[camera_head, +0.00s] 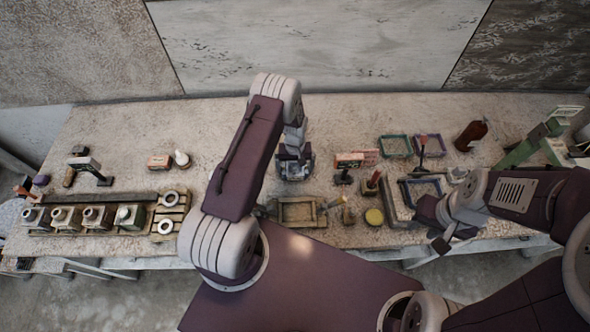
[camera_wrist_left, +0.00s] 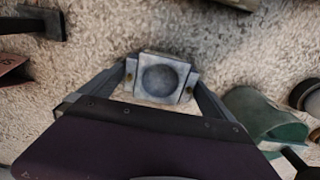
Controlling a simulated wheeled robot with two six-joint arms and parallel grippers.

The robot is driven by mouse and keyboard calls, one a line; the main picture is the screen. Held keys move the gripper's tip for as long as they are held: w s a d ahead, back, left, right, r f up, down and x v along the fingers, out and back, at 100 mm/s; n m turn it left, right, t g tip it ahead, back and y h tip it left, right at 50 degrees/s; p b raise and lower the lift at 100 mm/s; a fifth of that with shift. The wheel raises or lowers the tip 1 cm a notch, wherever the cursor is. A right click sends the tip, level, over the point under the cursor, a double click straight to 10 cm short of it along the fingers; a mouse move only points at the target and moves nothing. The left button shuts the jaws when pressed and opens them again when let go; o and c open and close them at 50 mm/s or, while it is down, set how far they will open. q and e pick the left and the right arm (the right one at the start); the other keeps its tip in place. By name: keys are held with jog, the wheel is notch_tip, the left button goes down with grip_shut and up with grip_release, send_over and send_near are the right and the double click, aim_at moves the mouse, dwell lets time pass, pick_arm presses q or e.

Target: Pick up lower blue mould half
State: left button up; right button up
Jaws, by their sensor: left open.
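The lower blue mould half (camera_wrist_left: 163,98) is a pale blue-grey block with a round hollow facing up. In the left wrist view it lies on the table between the fingers of my left gripper (camera_wrist_left: 161,72). The gripper is open, with one finger on each side of the block; whether either finger touches it I cannot tell. In the head view my left gripper (camera_head: 294,160) is low over the middle of the table, and the mould half is mostly hidden under it. My right gripper (camera_head: 440,226) is near the front right table edge; its jaw gap is unclear.
In the left wrist view a green object (camera_wrist_left: 262,115) lies close at the right, and a red box (camera_wrist_left: 12,68) at the left. In the head view a wooden frame (camera_head: 298,226) is in front.

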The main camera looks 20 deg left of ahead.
aim_at(295, 172)
pick_arm(q)
jog(key=shift+s+r, duration=0.1)
jog(key=c, duration=1.3)
jog(key=shift+r, duration=0.1)
notch_tip(295, 172, up, 10)
jog(key=b, duration=0.2)
